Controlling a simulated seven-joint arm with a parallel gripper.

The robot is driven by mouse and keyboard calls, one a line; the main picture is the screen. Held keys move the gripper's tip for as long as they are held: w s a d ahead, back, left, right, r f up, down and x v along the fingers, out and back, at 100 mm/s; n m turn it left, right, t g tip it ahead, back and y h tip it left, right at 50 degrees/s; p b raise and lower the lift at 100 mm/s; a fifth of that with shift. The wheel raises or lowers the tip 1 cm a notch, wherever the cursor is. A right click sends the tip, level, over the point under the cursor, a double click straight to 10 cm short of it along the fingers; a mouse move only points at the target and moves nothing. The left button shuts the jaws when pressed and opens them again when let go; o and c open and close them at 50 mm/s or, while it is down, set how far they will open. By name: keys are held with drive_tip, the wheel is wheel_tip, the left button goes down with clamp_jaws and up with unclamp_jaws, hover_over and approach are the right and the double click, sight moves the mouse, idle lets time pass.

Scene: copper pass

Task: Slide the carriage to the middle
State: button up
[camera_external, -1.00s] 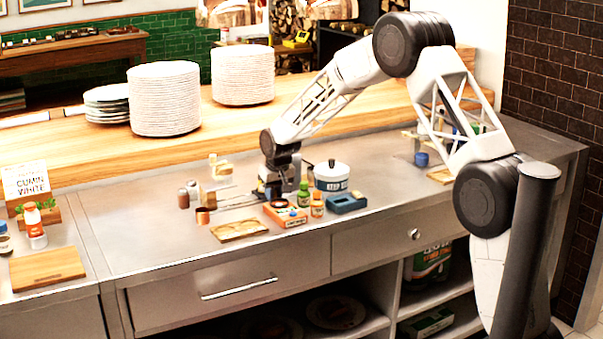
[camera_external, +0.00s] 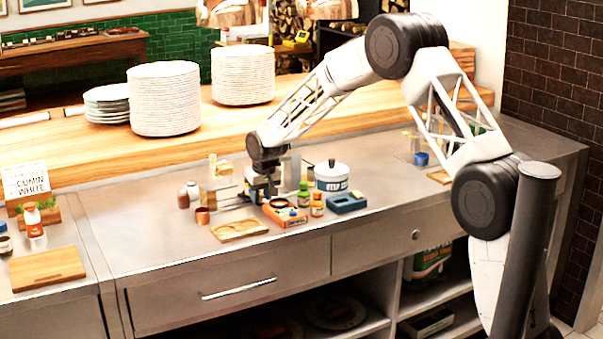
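A low rail (camera_external: 232,203) lies on the steel counter, running rightward from near a copper cup to under my gripper. My gripper (camera_external: 262,196) is low over the right part of this rail, pointing down. The carriage cannot be made out clearly; small dark and pale parts show around the fingertips, and I cannot tell which belong to it. The fingers are too small and too mixed with these parts to show whether they are open or shut on something.
An orange box (camera_external: 285,214), small green-capped bottles (camera_external: 317,205), a blue box (camera_external: 347,203) and a white pot (camera_external: 331,177) crowd the right side. A copper cup (camera_external: 202,216), brown jars (camera_external: 184,198) and a wooden tray (camera_external: 240,230) stand left and front.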

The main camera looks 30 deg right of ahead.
drive_tip(key=shift+o, duration=0.2)
drive_tip(key=shift+r, duration=0.1)
drive_tip(key=shift+w+v, duration=0.25)
drive_tip(key=shift+v, duration=0.7)
drive_tip(key=shift+w+v, duration=0.2)
drive_tip(key=shift+v, duration=0.75)
drive_tip(key=shift+w+v, duration=0.25)
drive_tip(key=shift+v, duration=0.65)
drive_tip(key=shift+r, duration=0.2)
drive_tip(key=shift+s+r, duration=0.1)
drive_tip(key=shift+s+d+r, duration=0.1)
drive_tip(key=shift+s+r, duration=0.1)
drive_tip(key=s+d+r, duration=0.2)
drive_tip(key=s+r, duration=0.3)
drive_tip(key=s, duration=0.5)
drive_tip(key=s+d+r, duration=0.2)
drive_tip(key=s+r, duration=0.3)
drive_tip(key=s, duration=0.4)
drive_tip(key=s+d+r, duration=0.2)
drive_tip(key=s+r, duration=0.3)
drive_tip(key=s, duration=0.5)
drive_tip(key=s+d+f, duration=0.1)
drive_tip(key=s, duration=1.6)
drive_tip(key=s+d+f, duration=0.1)
drive_tip(key=s+d, duration=0.1)
drive_tip(key=s, duration=1.5)
drive_tip(key=shift+d, duration=0.2)
